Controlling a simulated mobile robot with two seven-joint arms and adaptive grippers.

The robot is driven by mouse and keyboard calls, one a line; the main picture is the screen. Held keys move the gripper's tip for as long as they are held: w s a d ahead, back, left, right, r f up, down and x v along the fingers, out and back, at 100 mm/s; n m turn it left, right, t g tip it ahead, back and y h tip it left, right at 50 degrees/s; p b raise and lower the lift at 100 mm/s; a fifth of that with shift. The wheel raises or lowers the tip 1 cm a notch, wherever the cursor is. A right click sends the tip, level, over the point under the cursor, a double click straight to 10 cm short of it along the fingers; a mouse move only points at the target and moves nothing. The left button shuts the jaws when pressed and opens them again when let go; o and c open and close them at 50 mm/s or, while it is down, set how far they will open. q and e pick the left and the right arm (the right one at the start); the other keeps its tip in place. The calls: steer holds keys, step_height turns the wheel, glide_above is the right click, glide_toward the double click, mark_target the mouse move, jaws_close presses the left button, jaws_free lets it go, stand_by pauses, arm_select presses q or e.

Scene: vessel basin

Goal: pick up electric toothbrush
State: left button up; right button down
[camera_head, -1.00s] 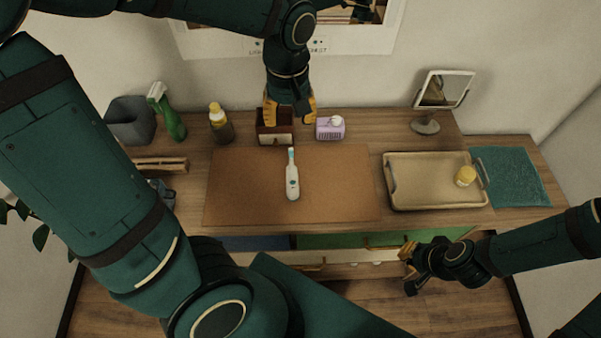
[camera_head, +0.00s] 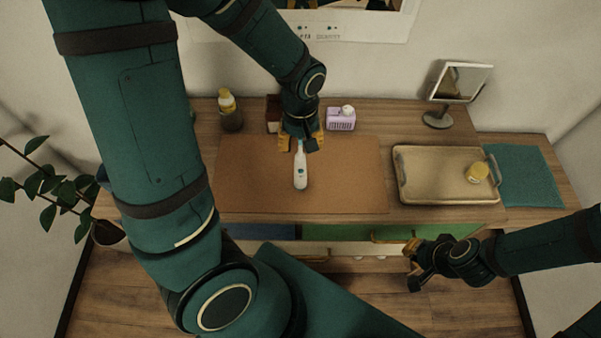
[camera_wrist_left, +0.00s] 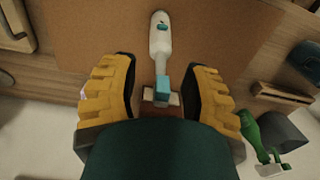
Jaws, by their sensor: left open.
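The electric toothbrush (camera_head: 300,170) is white with a teal button and lies on the brown mat (camera_head: 350,180), its head toward the back of the counter. The toothbrush handle (camera_wrist_left: 160,35) extends away between and beyond the fingertips. I cannot tell whether the fingers touch it. My right gripper (camera_head: 412,264) hangs in front of the drawers, apart from the toothbrush.
A brown box (camera_head: 273,113) and a purple basket (camera_head: 341,120) stand behind the mat. A yellow-capped bottle (camera_head: 230,110) is at the back left. A tray (camera_head: 425,192) with a yellow jar (camera_head: 477,172) and a mirror (camera_head: 460,82) are to the right. The mat's right side is clear.

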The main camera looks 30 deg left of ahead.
arm_select(q)
steer(key=shift+f, duration=0.25)
jaws_close()
steer(key=shift+r, duration=0.1)
